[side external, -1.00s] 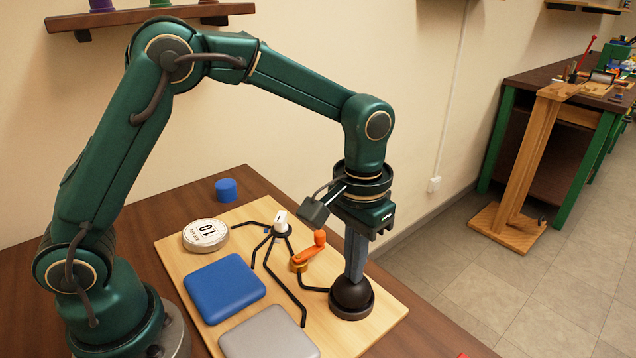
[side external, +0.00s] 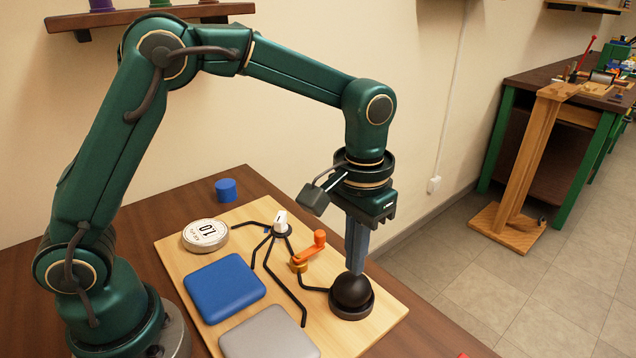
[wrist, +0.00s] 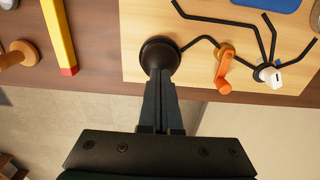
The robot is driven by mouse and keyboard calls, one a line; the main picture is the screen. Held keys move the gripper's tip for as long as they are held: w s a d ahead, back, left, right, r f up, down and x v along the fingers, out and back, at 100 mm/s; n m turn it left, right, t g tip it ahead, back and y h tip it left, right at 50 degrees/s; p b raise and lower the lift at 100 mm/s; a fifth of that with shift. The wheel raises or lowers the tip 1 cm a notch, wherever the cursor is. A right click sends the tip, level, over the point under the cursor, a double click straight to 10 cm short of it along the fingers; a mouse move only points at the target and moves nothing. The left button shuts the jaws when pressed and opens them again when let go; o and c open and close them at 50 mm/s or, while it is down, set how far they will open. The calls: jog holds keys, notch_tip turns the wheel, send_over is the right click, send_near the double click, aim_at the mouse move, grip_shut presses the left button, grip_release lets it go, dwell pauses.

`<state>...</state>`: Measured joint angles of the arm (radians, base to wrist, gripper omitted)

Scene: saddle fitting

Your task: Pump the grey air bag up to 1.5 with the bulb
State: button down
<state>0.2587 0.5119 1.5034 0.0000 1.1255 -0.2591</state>
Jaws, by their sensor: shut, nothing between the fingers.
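The black bulb (side external: 352,292) sits in a dark round cup at the right end of the wooden board. My gripper (side external: 355,270) is shut and empty, pointing down with its fingertips at the top of the bulb; I cannot tell whether they touch. In the wrist view the fingertips (wrist: 160,76) overlap the bulb (wrist: 159,54). The grey air bag (side external: 268,335) lies flat at the board's front, partly cut off by the frame. A blue bag (side external: 225,287) lies behind it. The round white gauge (side external: 205,233) appears to read 1.0, seen rotated.
Black tubes run to a white-knobbed selector (side external: 280,222). An orange lever (side external: 310,250) on a brass valve stands close left of the bulb. A blue cylinder (side external: 226,190) stands on the table behind the board. A yellow bar (wrist: 60,35) lies beside the board.

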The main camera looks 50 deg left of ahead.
aim_at(353, 277)
jog(key=shift+f, duration=1.65)
jog(key=shift+r, duration=1.7)
jog(key=shift+r, duration=2.55)
